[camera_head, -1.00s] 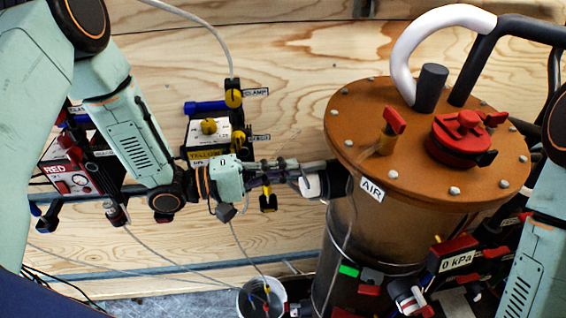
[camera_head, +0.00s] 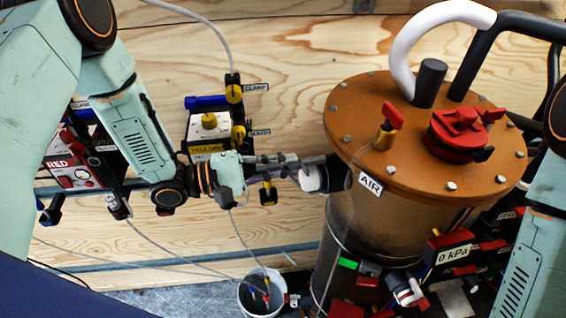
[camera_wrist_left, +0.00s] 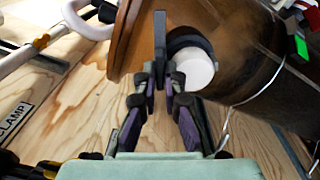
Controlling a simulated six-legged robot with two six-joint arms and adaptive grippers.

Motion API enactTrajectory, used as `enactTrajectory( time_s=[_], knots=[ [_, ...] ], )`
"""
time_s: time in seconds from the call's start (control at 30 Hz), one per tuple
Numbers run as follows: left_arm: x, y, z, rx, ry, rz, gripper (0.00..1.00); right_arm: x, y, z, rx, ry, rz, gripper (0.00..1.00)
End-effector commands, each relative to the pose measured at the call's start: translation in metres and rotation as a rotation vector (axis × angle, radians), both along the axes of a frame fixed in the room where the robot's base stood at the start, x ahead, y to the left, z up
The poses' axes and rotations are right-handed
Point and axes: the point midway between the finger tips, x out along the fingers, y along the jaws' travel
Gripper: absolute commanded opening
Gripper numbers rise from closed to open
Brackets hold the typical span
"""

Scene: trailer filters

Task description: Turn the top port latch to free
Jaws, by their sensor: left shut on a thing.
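My left gripper (camera_head: 318,164) reaches in from the left to the side port of the tank (camera_head: 380,225), just below its orange lid (camera_head: 365,140). In the left wrist view the gripper (camera_wrist_left: 161,80) is shut on a dark grey flat lever (camera_wrist_left: 160,40), which I take to be the port latch. The lever stands in line with the fingers. Right beside it are the port's white round cap (camera_wrist_left: 194,70) and black collar (camera_wrist_left: 188,38). The white cap also shows in the head view (camera_head: 311,179). The latch's pivot is hidden. My right gripper is out of view.
The lid carries a red cap (camera_head: 458,135) and a red-handled valve (camera_head: 391,118). A white bucket (camera_head: 246,297) with hoses stands below. Yellow-tagged (camera_head: 210,122) and red-tagged (camera_head: 72,177) boxes are on the wooden wall.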

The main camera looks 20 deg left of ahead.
Motion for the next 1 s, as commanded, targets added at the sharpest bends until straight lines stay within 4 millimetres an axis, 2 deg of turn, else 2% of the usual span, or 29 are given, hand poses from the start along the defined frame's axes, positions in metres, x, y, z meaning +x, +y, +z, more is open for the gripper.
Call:
enactTrajectory(
  time_s=[0.1, 0.13, 0.37, 0.73, 1.0],
  knots=[
    [0.001, 0.000, 0.001, -0.002, 0.000, 0.002, 0.00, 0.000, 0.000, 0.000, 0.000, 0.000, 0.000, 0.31],
    [0.001, 0.000, 0.001, -0.002, 0.000, 0.002, 0.11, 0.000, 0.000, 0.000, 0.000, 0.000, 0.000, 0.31],
    [0.000, 0.000, 0.000, 0.000, 0.000, 0.001, 0.30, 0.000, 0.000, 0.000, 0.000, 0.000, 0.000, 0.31],
    [-0.001, 0.003, 0.000, 0.000, 0.000, 0.002, 0.31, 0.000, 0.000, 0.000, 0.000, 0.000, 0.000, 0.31],
    [-0.014, 0.030, 0.001, -0.002, -0.001, 0.007, 0.31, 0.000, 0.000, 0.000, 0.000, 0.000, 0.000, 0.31]
  ],
)
